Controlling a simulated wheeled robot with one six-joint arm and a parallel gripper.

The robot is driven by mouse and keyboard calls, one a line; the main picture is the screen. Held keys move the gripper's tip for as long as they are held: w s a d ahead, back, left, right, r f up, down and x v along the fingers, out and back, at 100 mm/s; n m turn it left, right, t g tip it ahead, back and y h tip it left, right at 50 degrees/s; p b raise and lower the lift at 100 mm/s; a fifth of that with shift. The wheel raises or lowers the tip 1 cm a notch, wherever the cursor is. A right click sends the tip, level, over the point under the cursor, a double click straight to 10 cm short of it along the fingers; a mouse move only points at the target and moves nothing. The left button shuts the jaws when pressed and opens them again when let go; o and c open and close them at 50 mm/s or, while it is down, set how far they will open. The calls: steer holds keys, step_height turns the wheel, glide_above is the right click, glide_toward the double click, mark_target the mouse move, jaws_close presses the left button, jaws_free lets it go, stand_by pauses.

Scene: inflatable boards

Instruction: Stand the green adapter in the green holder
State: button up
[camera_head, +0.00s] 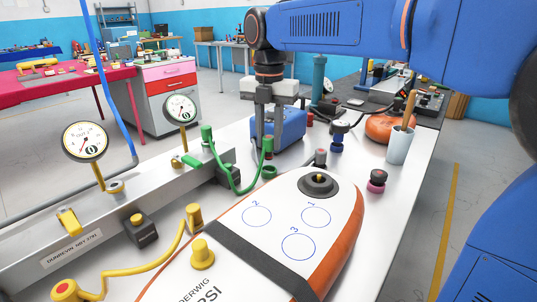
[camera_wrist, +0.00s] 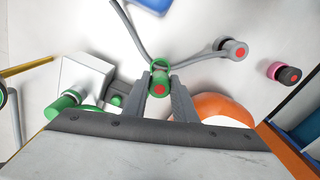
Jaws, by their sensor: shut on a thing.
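The green adapter (camera_head: 267,145) is the free end of a green hose (camera_head: 236,188). My gripper (camera_head: 267,138) is shut on it and holds it roughly upright above the bench. In the wrist view the adapter (camera_wrist: 160,90) shows its red-centred end between the two fingers of my gripper (camera_wrist: 161,84). The green holder (camera_head: 269,172) is a low green ring on the bench, just below the adapter in the head view. It also shows in the wrist view (camera_wrist: 159,63), right beyond the adapter and partly hidden by it. I cannot tell whether they touch.
A white and orange inflatable board (camera_head: 330,205) lies to the front right. A grey adapter (camera_head: 320,158) and a pink-black one (camera_head: 377,181) stand nearby. A blue box (camera_head: 288,128) is close behind my gripper. A metal rail with gauges (camera_head: 85,142) runs along the left.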

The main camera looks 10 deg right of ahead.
mark_target(269, 136)
steer(key=shift+f, duration=2.3)
steer(key=shift+f, duration=0.1)
steer(key=o, duration=1)
step_height(269, 136, up, 12)
steer(key=shift+r, duration=0.15)
steer(key=shift+s, duration=0.1)
